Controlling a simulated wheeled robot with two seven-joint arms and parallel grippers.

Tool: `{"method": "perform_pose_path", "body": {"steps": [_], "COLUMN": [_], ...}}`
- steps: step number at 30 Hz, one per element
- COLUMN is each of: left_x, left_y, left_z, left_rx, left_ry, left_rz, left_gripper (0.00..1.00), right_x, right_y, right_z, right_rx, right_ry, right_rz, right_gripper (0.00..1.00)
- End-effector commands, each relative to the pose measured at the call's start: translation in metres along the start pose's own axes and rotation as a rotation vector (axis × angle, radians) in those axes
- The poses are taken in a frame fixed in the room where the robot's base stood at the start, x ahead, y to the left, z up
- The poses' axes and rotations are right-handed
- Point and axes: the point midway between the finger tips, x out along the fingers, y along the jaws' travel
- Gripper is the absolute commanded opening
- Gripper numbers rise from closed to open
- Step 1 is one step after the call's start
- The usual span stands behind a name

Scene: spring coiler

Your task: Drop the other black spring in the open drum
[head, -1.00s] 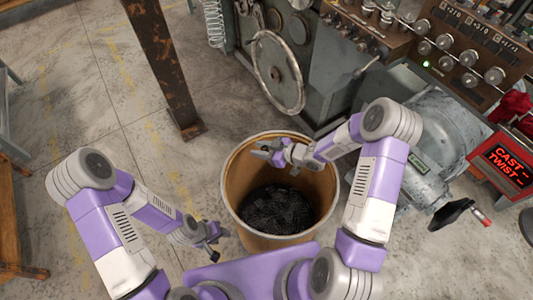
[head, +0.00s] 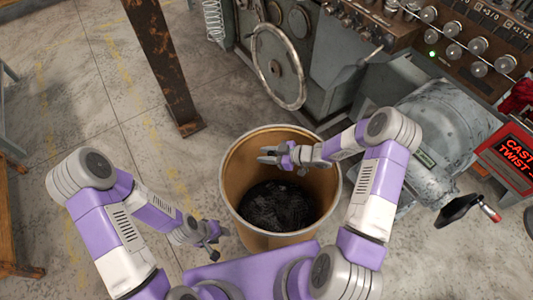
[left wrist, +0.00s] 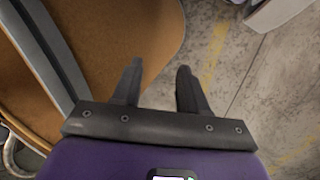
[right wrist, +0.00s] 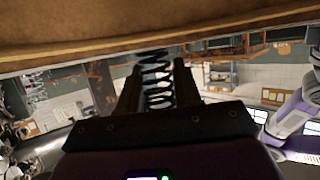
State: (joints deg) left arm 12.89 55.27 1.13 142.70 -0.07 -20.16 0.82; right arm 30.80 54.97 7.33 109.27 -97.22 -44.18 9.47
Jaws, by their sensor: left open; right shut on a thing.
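The open brown drum (head: 243,178) stands in front of me, with a dark heap of black springs (head: 277,208) at its bottom. My right gripper (head: 268,155) is over the drum's mouth, pointing left. In the right wrist view my right gripper (right wrist: 158,70) is shut on a black spring (right wrist: 156,80), which stands lengthwise between the fingers. My left gripper (head: 212,249) is outside the drum, at its lower left. In the left wrist view it is open and empty (left wrist: 157,75), with the drum's side (left wrist: 120,45) beside it.
A rusty post (head: 165,65) stands behind the drum to the left. The grey machine with a handwheel (head: 279,68) is behind it. A red-lit display box (head: 512,155) and a black crank (head: 460,210) are at the right.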

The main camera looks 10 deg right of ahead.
Motion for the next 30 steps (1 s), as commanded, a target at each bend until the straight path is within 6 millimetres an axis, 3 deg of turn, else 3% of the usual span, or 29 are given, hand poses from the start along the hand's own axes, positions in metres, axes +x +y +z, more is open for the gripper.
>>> {"method": "perform_pose_path", "body": {"steps": [7,8,13,23,30], "left_x": [0.000,0.000,0.000,-0.001,-0.013], "left_y": [0.000,0.000,0.000,0.001,0.005], "left_z": [0.000,0.000,0.000,0.000,0.001], "left_rx": [0.000,0.000,0.000,0.000,0.000], "left_ry": [0.000,0.000,0.000,0.000,0.000], "left_rz": [0.000,0.000,0.000,0.000,0.000], "left_gripper": [0.43,0.43,0.43,0.43,0.43], "right_x": [0.000,0.000,0.000,-0.004,-0.041], "right_y": [0.000,0.000,0.000,0.001,0.001], "right_z": [0.000,0.000,0.000,0.000,-0.002], "right_rx": [-0.001,-0.001,-0.001,-0.001,-0.002], "right_ry": [0.001,0.001,0.001,0.000,-0.001], "right_rz": [0.000,0.000,0.000,0.001,0.004], "right_gripper": [0.04,0.37,0.63,0.63,0.63]}}
